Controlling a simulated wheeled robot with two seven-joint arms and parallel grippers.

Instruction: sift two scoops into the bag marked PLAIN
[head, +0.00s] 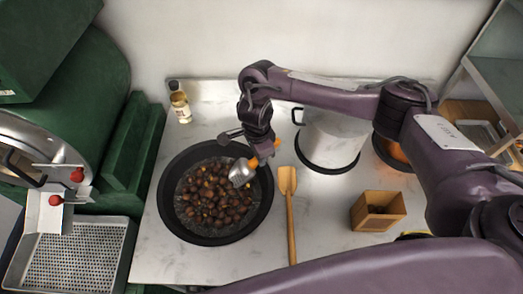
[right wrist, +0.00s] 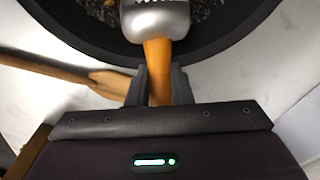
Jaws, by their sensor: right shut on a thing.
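A black pan (head: 166,211) holds many brown chestnuts (head: 215,208) among dark grit. A metal scoop (head: 241,172) with an orange handle is over the pan's right side, close to the chestnuts. My right gripper (head: 263,153) is shut on the scoop's handle. Whether the scoop holds chestnuts is unclear. I can read no PLAIN mark in either view. My left gripper is not in view.
A wooden spatula (head: 290,205) lies right of the pan. A small brown open-topped container (head: 375,217) stands farther right. A white cylindrical vessel (head: 331,143) and a bottle (head: 181,107) stand behind. A green machine (head: 75,80) and perforated tray (head: 80,258) are left.

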